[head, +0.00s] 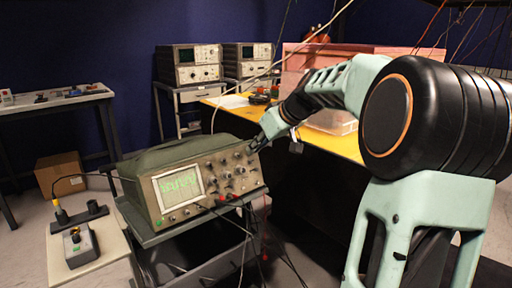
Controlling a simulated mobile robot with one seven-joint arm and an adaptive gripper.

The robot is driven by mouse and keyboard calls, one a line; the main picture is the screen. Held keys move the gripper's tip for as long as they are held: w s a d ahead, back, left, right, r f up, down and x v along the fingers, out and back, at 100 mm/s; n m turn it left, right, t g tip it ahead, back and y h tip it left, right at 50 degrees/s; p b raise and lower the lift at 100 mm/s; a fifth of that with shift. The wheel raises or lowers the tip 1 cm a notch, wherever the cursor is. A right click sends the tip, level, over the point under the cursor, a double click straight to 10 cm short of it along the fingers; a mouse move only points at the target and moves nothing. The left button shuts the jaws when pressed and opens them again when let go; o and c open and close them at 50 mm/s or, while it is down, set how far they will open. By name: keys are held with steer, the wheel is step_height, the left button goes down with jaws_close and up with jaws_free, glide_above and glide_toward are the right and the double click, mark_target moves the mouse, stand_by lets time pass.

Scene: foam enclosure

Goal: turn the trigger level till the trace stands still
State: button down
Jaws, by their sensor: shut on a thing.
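The oscilloscope (205,182) stands on a grey cart, its front panel facing me. Its screen (180,187) at the left of the panel shows a green trace that looks like a dense, overlapping band. Several knobs and sockets fill the panel to the right of the screen. My gripper (256,146) is at the panel's upper right corner, shut on a small knob there. The gripper covers that knob, so its marking and position are hidden. I cannot read any panel labels at this size.
Dark leads hang from the panel's lower edge. A small table (92,257) at lower left holds a grey box with a knob (80,246). A yellow-topped bench (347,147) stands behind my arm. Two more instruments (190,64) stand at the back.

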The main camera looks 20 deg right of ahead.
steer(key=shift+p, duration=0.3)
steer(key=shift+d+r+m+y+p, duration=0.1)
steer(key=shift+d+m+y+p, duration=0.1)
steer(key=shift+m+y+p, duration=0.85)
steer(key=shift+d+f+m+t+y+p, duration=0.2)
steer(key=shift+m+y+p, duration=0.6)
steer(key=shift+m, duration=0.8)
steer(key=shift+d+f+m+t+y+p, duration=0.2)
steer(key=shift+m+y+p, duration=0.6)
steer(key=shift+m, duration=0.85)
steer(key=shift+d+f+m+t+y+p, duration=0.1)
steer(key=shift+f+m+t+y+p, duration=0.35)
steer(key=shift+m+y, duration=0.85)
steer(key=shift+r+m+h, duration=0.1)
steer(key=shift+m+h, duration=0.15)
steer(key=shift+m, duration=0.25)
steer(key=c, duration=2)
jaws_free()
